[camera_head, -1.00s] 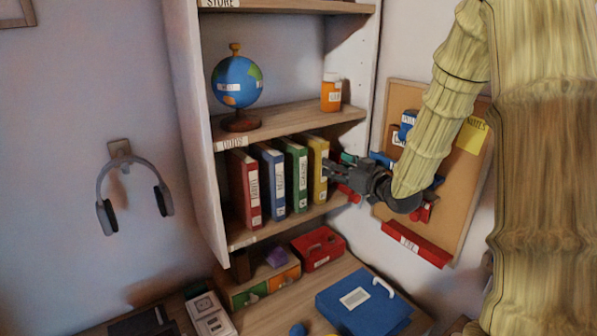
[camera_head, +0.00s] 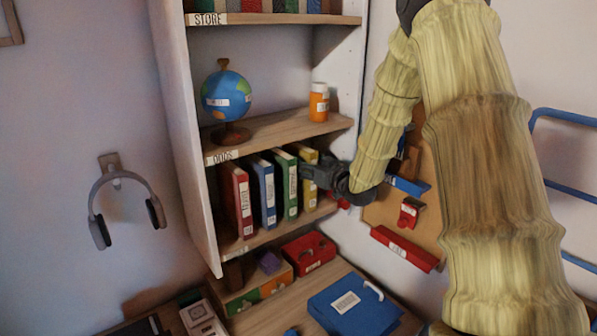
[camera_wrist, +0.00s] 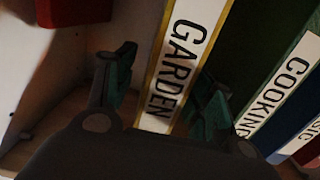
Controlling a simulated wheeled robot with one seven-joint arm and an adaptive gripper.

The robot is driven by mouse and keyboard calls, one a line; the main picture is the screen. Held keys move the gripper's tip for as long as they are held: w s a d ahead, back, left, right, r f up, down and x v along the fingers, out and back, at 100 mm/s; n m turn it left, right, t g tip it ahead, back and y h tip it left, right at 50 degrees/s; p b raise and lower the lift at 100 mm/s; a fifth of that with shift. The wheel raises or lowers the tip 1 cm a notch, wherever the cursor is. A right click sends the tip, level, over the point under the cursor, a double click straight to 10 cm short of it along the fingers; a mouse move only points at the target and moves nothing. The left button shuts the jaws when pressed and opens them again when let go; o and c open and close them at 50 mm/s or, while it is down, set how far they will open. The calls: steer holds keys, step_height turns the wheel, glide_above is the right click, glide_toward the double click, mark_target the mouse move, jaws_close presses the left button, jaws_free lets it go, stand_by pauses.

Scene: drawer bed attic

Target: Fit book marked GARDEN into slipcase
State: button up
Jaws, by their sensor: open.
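The yellow book marked GARDEN (camera_head: 310,199) stands upright at the right end of a row of books on the shelf. In the wrist view its white GARDEN label (camera_wrist: 178,62) faces the camera and looks tilted. My gripper (camera_head: 305,172) is at its spine. In the wrist view my gripper (camera_wrist: 164,98) is open, with one green-tipped finger on each side of the book. The right finger is between it and the green COOKING book (camera_wrist: 285,85). I cannot tell whether the fingers touch it. I cannot pick out a slipcase for certain.
Green (camera_head: 287,187), blue (camera_head: 264,190) and red (camera_head: 238,200) books stand to the left. A globe (camera_head: 227,98) and orange bottle (camera_head: 318,102) sit on the shelf above. Below, a blue case-like object (camera_head: 350,307) and a red box (camera_head: 308,252) are on the desk.

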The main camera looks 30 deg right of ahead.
steer(key=shift+w, duration=0.95)
jaws_close()
